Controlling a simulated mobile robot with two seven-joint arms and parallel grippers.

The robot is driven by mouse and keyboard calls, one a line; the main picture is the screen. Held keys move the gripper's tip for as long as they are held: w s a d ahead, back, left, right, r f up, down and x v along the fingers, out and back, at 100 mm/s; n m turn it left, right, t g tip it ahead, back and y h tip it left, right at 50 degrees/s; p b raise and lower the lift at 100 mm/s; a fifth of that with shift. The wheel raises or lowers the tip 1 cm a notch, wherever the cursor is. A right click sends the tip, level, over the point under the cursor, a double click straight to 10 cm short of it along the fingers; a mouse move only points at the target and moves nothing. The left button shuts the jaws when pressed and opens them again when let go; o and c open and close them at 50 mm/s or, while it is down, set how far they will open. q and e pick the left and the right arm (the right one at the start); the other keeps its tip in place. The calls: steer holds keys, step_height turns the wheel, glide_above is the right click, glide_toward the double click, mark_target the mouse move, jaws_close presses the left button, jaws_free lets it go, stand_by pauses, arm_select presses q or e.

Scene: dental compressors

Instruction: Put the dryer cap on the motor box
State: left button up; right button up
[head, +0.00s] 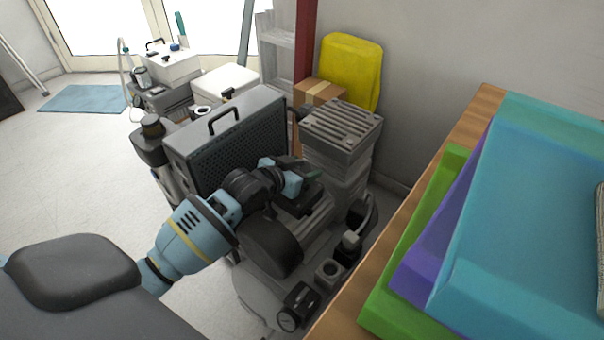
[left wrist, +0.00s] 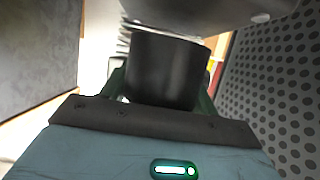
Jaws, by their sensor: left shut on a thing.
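My left gripper (head: 308,180) reaches in from the left, over the front compressor and beside the perforated grey box. It is shut on a black, round cap-like piece, which shows between its fingers in the left wrist view (left wrist: 165,70); I take this for the dryer cap. In the head view the gripper mostly hides this piece. The perforated grey box (head: 235,135) with a top handle stands upright just behind the gripper; I cannot tell whether it or the ribbed grey box (head: 342,125) to its right is the motor box. My right gripper is not in view.
A dark-capped cylinder (head: 152,127) stands left of the perforated box. A wooden shelf (head: 450,150) with stacked coloured trays (head: 530,200) borders the right. A yellow container (head: 352,65) and a carton (head: 320,92) stand behind.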

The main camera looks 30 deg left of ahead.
arm_select(q)
steer(key=shift+f, duration=0.8)
steer(key=shift+f, duration=0.1)
steer(key=shift+f, duration=0.1)
steer(key=o, duration=1)
steer(key=shift+o, duration=0.2)
